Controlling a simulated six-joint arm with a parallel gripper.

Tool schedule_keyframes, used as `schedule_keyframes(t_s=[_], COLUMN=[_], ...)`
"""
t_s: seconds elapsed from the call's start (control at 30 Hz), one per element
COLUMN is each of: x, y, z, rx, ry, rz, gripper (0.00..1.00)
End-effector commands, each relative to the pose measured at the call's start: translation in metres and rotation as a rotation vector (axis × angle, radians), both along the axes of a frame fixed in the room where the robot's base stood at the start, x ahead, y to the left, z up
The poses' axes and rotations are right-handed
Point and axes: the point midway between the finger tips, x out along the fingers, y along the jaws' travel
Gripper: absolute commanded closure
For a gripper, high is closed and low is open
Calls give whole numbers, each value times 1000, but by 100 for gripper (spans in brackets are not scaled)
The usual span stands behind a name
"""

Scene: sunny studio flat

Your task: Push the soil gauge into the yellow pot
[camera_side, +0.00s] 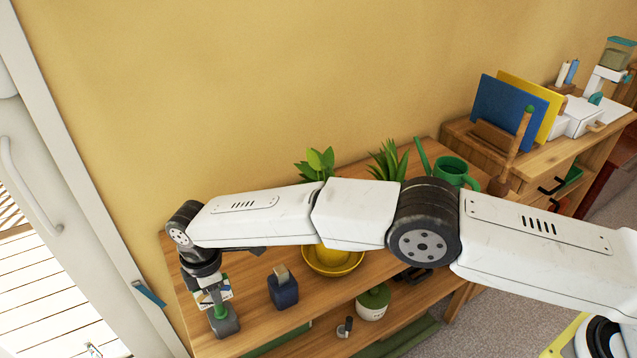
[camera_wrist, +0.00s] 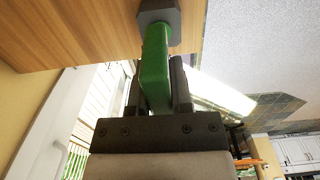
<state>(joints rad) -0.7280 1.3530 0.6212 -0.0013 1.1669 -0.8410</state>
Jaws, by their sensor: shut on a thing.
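My gripper (camera_side: 213,293) points down at the left end of the wooden table. It is shut on a green handle (camera_wrist: 155,65), which shows between its two dark fingers in the wrist view. The handle's far end meets a dark grey block (camera_side: 225,325) standing on the table near its front left edge. I cannot tell whether this handle is the soil gauge; no probe shows. The yellow pot (camera_side: 331,250) stands in a yellow dish (camera_side: 333,270) right of my gripper. My arm hides most of the pot; green leaves (camera_side: 318,160) rise behind the arm there.
A dark blue block (camera_side: 284,292) with a wooden piece in its top stands between my gripper and the yellow dish. A spiky plant (camera_side: 388,160) and green watering can (camera_side: 450,172) stand at the back.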

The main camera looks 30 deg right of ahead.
Motion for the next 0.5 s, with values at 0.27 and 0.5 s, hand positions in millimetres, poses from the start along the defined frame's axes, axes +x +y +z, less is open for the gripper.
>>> schedule_keyframes(t_s=[0.27, 0.5], x=[0, 0], y=[0, 0], z=[2, 10], rx=[1, 1], ry=[-1, -2], rz=[0, 0], gripper=[100, 100])
